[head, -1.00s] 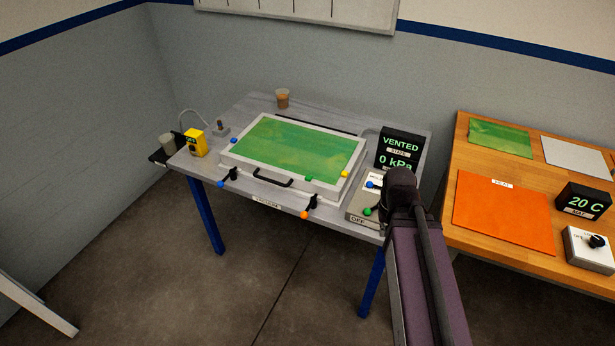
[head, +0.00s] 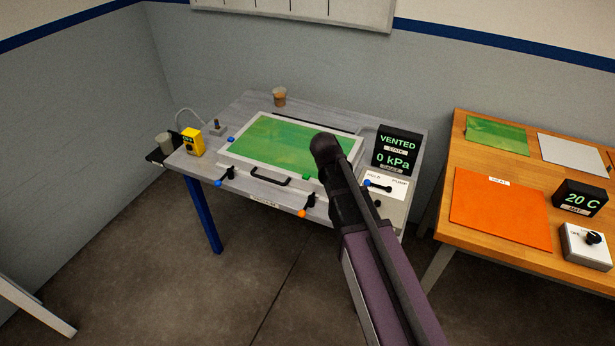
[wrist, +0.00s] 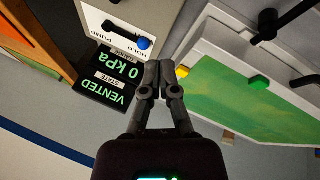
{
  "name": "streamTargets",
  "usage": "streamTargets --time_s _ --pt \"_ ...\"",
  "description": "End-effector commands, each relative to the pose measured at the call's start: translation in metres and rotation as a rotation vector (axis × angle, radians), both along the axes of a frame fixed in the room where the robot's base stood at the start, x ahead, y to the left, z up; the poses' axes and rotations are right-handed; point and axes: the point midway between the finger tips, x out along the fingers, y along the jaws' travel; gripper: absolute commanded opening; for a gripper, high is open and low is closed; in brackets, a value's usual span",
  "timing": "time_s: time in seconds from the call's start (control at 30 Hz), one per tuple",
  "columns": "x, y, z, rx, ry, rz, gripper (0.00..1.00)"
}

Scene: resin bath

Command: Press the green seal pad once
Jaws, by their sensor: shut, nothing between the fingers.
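The green seal pad (head: 306,177) is a small green block on the front rim of the pale framed box with the green sheet (head: 262,146), right of its black handle. In the wrist view the pad (wrist: 258,82) shows to the right of my fingers, clear of them. My gripper (wrist: 161,65) is shut and empty, apart from the pad. A yellow pad (wrist: 183,72) on the same rim lies nearer my fingertips. In the head view my arm covers the frame's right side, and the fingers cannot be made out.
A display (head: 397,152) reads VENTED and 0 kPa. The pump box (head: 396,207) with a blue-knobbed lever (head: 376,186) stands right of the frame. Clamp levers with blue (head: 218,183) and orange (head: 302,213) knobs line the front edge. A wooden table with an orange mat (head: 499,211) stands to the right.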

Motion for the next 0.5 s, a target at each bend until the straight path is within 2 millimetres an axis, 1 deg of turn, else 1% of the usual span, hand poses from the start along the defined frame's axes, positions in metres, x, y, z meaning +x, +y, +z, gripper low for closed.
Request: streamTargets --time_s 0.03,0.1,0.2,0.3,0.4,0.5 --pt "0.022 0.022 0.004 -0.028 -0.037 0.018 0.00" --pt "0.040 0.044 0.011 -0.064 -0.090 0.033 0.00" --pt "0.061 0.075 0.019 -0.104 -0.158 0.058 0.00" --pt "0.075 0.101 0.026 -0.132 -0.214 0.079 0.00" --pt "0.084 0.118 0.032 -0.149 -0.253 0.093 0.00" --pt "0.087 0.127 0.034 -0.158 -0.273 0.101 0.00"
